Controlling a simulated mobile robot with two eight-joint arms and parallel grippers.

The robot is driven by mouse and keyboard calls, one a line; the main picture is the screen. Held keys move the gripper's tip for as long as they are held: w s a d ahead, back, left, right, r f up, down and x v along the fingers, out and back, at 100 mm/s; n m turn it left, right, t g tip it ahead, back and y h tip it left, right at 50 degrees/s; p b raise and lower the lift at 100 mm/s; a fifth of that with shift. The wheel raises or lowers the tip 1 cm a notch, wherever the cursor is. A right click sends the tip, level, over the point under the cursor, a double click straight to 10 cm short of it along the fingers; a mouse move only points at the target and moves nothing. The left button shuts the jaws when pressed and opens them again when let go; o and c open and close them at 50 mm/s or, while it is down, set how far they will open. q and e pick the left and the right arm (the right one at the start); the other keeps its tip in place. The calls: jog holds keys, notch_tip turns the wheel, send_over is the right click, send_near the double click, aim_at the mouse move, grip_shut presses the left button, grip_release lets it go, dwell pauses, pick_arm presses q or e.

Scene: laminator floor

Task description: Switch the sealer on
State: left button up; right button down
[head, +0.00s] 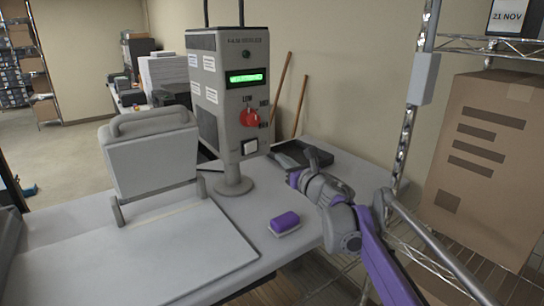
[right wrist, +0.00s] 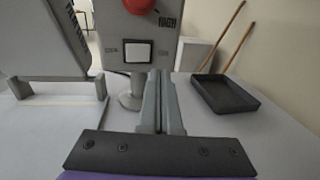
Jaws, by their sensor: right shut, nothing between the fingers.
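The sealer's grey control box (head: 228,95) stands on a round-footed post on the bench. Its front has a lit green display (head: 246,77), a red knob (head: 250,118) and a white square switch (head: 249,147) low down. In the right wrist view the white switch (right wrist: 138,51) sits just left of the fingertips, below the red knob (right wrist: 139,5). I cannot tell which way the switch is set. My right gripper (head: 312,155) is shut and empty, right of the box and apart from the switch in the head view; its fingers (right wrist: 160,78) point forward. My left gripper is not in view.
A hinged grey press (head: 152,160) stands left of the box. A purple-topped block (head: 285,223) lies on the bench (head: 205,250) near the right edge. A black tray (head: 290,155) is behind my gripper. A wire rack with a cardboard box (head: 485,160) stands at right.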

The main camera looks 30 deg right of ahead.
jog(key=s, duration=0.2)
jog(key=s+d, duration=0.1)
jog(key=s, duration=0.1)
jog(key=shift+s, duration=0.1)
dwell(0.4)
